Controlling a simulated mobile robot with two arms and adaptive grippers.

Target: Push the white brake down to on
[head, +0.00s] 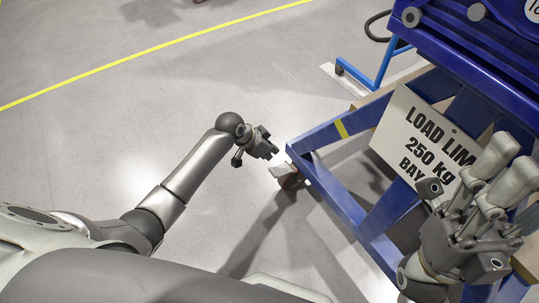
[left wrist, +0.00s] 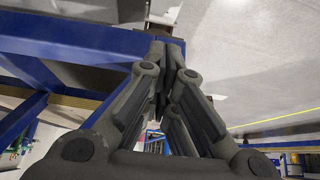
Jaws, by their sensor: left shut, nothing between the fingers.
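The white brake (head: 279,171) is a small pale pedal at the caster under the near left corner of the blue jig frame (head: 345,197). My left gripper (head: 274,151) is shut and empty. In the head view its tips are just above and left of the brake, with a small gap in the picture. In the left wrist view the closed fingertips (left wrist: 173,46) point toward a white piece (left wrist: 164,15) that looks like the brake, beside the blue beam (left wrist: 75,42). I cannot tell whether they touch it. My right gripper (head: 507,172) is in front of the jig, its opening unclear.
A white load limit sign (head: 408,128) hangs on the blue frame. A blue foot with a caster (head: 372,82) stands farther back. The grey floor (head: 120,120) left of the jig is clear, with a yellow line (head: 150,51) across it.

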